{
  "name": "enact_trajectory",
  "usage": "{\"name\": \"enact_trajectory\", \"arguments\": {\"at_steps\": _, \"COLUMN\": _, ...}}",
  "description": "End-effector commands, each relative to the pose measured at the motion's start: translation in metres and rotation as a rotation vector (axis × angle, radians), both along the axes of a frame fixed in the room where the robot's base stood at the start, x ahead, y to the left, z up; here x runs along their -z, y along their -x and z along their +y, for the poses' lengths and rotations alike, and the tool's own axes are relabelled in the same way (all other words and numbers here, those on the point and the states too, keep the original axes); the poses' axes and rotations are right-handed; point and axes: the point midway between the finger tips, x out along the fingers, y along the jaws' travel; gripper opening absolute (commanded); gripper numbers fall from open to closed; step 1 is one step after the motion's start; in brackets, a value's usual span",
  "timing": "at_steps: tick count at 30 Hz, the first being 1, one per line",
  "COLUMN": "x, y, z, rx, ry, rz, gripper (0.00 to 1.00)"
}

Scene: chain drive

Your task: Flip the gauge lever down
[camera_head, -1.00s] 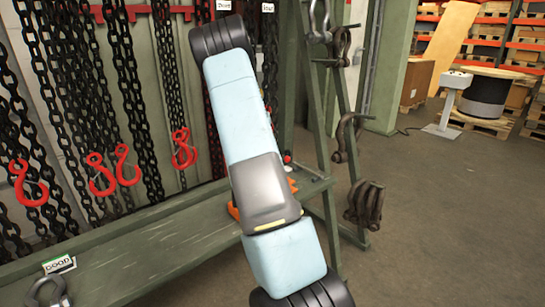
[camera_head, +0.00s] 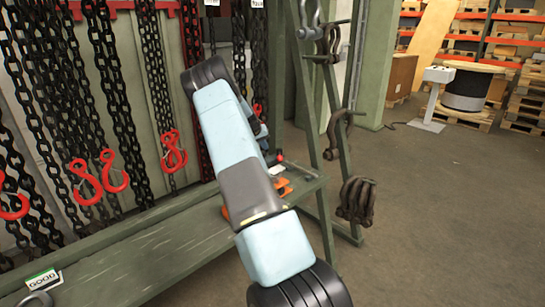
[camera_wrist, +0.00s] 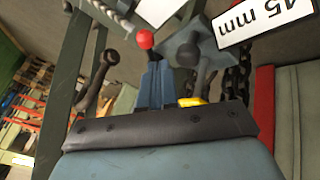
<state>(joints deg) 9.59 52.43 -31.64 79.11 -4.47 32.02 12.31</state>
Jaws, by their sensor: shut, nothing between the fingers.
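A red ball knob (camera_wrist: 145,40), which looks like the lever's tip, shows in the wrist view just beyond my gripper's fingertips. A red knob also shows in the head view (camera_head: 280,157), right of my arm, above the end of the green bench. My gripper (camera_wrist: 153,68) has its narrow blue fingers together with nothing between them. The fingertips appear very close to the knob; I cannot tell whether they touch. A blue-grey plate with a grey rod (camera_wrist: 195,55) is right of the fingers. In the head view my arm hides the gripper.
The green bench (camera_head: 150,250) carries orange parts (camera_head: 285,187) near its right end. Chains with red hooks (camera_head: 172,150) hang behind it. Rusty shackles (camera_head: 357,200) hang on the green frame at right. A white "45 mm" label (camera_wrist: 262,18) is near the plate. Floor at right is open.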

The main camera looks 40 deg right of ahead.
Motion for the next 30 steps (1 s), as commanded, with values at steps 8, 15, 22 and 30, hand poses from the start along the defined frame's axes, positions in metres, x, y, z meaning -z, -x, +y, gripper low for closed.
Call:
{"name": "enact_trajectory", "arguments": {"at_steps": 8, "x": 0.019, "y": -0.002, "z": -0.010, "rx": -0.001, "ry": -0.001, "rz": 0.003, "gripper": 0.00}}
{"name": "enact_trajectory", "arguments": {"at_steps": 15, "x": 0.052, "y": -0.006, "z": -0.033, "rx": 0.000, "ry": 0.000, "rz": 0.002, "gripper": 0.00}}
{"name": "enact_trajectory", "arguments": {"at_steps": 22, "x": 0.075, "y": -0.009, "z": -0.048, "rx": 0.000, "ry": -0.001, "rz": 0.001, "gripper": 0.00}}
{"name": "enact_trajectory", "arguments": {"at_steps": 30, "x": 0.083, "y": -0.010, "z": -0.053, "rx": -0.001, "ry": -0.001, "rz": 0.000, "gripper": 0.00}}
